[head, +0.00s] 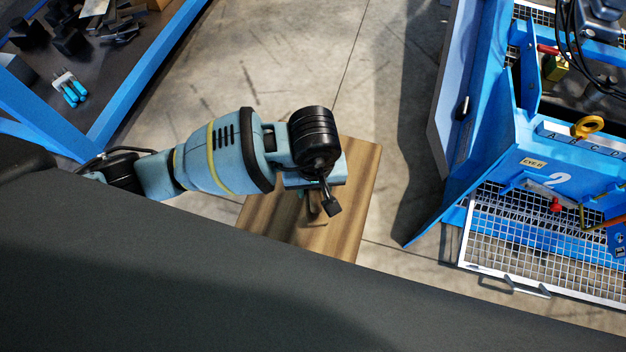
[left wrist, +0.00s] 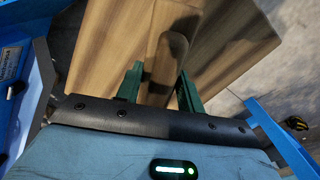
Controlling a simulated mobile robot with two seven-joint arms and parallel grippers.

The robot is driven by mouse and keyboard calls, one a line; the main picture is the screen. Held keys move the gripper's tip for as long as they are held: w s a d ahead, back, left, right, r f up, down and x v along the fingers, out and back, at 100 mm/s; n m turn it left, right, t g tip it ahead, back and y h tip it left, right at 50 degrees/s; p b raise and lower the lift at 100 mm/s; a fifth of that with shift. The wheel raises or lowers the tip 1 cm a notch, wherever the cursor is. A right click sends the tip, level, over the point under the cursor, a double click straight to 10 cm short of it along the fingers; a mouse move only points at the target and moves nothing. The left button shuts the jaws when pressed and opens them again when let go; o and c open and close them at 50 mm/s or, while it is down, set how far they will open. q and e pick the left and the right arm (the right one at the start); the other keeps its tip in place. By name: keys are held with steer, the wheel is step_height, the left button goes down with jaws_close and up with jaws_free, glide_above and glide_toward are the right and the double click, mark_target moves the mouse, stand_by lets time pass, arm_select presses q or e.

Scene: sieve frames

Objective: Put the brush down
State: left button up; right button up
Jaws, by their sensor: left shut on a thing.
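My left gripper (head: 312,200) is over a wooden block or stool top (head: 350,190) in the middle of the head view, with my wrist hiding part of it. In the left wrist view the two green fingers of the left gripper (left wrist: 160,82) are shut on the brush (left wrist: 160,68), a brown wooden piece seen between them. The wood-grained surface (left wrist: 115,45) is behind it. I cannot tell whether the brush touches that surface. Its bristles are not clear. My right gripper is not in view.
A blue-framed bench (head: 120,100) at the upper left holds dark parts and blue-handled pliers (head: 72,88). A blue machine (head: 500,160) marked 2, with a wire mesh screen (head: 510,240), stands at the right. Bare concrete floor (head: 300,60) lies between them.

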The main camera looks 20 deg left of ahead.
arm_select(q)
steer(key=shift+w+a+f, duration=0.1)
steer(key=shift+w+a, duration=0.15)
steer(key=shift+w, duration=0.4)
steer(key=shift+w+a, duration=0.25)
steer(key=shift+w, duration=0.4)
steer(key=shift+f+b, duration=0.5)
steer(key=shift+f, duration=1.3)
steer(key=shift+f, duration=0.1)
steer(key=o, duration=1.1)
step_height(320, 180, up, 12)
steer(key=shift+r+p, duration=0.15)
steer(key=shift+p, duration=0.95)
